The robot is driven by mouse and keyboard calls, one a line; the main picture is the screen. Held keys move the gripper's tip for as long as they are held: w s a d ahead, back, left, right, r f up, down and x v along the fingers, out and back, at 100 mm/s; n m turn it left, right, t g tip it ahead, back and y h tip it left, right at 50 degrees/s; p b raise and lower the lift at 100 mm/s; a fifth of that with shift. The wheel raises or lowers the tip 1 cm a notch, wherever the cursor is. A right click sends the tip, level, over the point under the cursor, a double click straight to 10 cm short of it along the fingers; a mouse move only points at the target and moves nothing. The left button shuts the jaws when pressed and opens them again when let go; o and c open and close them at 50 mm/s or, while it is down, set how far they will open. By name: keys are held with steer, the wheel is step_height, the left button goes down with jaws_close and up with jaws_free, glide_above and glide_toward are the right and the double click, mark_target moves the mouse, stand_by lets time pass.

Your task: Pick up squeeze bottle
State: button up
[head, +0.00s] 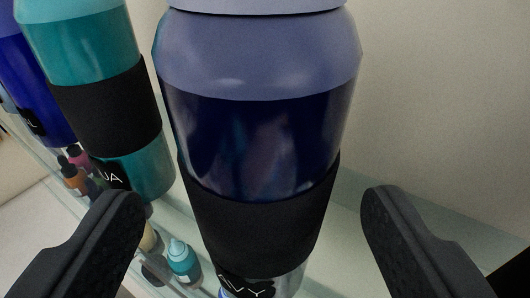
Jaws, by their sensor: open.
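A large navy squeeze bottle (255,145) stands upright in the middle of the head view. It has a paler blue upper part, a wide black band and a partly visible label ending in "VY" near its bottom. My gripper (252,205) is open, with one dark finger to the left of this bottle and one to its right. A visible gap separates each finger from the bottle. I cannot tell whether the fingertips reach as far as the bottle in depth. The bottle's top is cut off by the frame.
A teal bottle (88,48) with a black band stands close on the left, with a blue bottle (32,85) beyond it. Several small bottles, including a teal one (181,262), sit lower down. A pale wall (450,95) lies behind; the right side looks clear.

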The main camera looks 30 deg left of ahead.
mark_target(259, 156)
steer(key=p+x, duration=0.1)
steer(key=x, duration=0.3)
steer(key=shift+d, duration=0.15)
steer(key=c, duration=1.2)
steer(key=shift+r, duration=0.2)
steer(key=shift+r+b, duration=0.4)
steer(key=shift+r, duration=1.2)
steer(key=s+d+b, duration=0.1)
steer(key=s+d, duration=0.1)
steer(key=s, duration=0.3)
steer(key=s+d+r+b, duration=0.1)
steer(key=s, duration=0.4)
steer(key=s+d+b, duration=0.2)
steer(key=s, duration=0.3)
steer(key=shift+d+r, duration=0.25)
steer(key=shift+d, duration=0.1)
